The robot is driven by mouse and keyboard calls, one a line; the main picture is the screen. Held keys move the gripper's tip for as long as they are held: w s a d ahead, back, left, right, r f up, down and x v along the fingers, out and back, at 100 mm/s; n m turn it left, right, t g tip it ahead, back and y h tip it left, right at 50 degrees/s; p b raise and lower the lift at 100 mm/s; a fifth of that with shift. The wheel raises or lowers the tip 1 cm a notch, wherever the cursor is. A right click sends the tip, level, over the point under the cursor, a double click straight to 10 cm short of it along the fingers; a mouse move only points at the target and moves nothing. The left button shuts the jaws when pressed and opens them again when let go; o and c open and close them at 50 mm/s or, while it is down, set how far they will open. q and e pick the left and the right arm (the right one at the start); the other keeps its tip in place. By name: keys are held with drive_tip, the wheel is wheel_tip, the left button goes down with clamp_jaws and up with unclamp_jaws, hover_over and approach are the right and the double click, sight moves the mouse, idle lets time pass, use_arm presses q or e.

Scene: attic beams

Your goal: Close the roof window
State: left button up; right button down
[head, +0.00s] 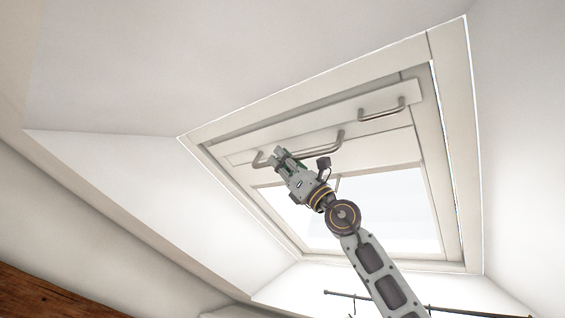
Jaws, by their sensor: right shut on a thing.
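The roof window (437,150) is set in a white frame in the sloping ceiling. Its pale panel (385,150) carries a metal handle (338,143) at the middle left and another handle (382,112) at the upper right. Bright glass (400,205) shows below the panel. My right gripper (280,157) reaches up from below and is shut on the left handle, near that handle's left end. The gripper hides part of the bar. I cannot tell from this view how far the window stands open. My left gripper is not in view.
White sloping reveal walls (170,180) surround the window. A dark thin rod (440,308) runs along the bottom right. A brown wooden beam (40,295) crosses the lower left corner. The space around my right arm looks clear.

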drive_tip(key=shift+d+r, duration=0.1)
drive_tip(key=shift+r, duration=0.1)
drive_tip(key=c, duration=1.5)
unclamp_jaws()
drive_tip(key=shift+f, duration=0.15)
drive_tip(key=shift+o, duration=0.2)
drive_tip(key=shift+f, duration=0.15)
drive_tip(key=v, duration=1.1)
drive_tip(key=shift+s+d+f, duration=0.25)
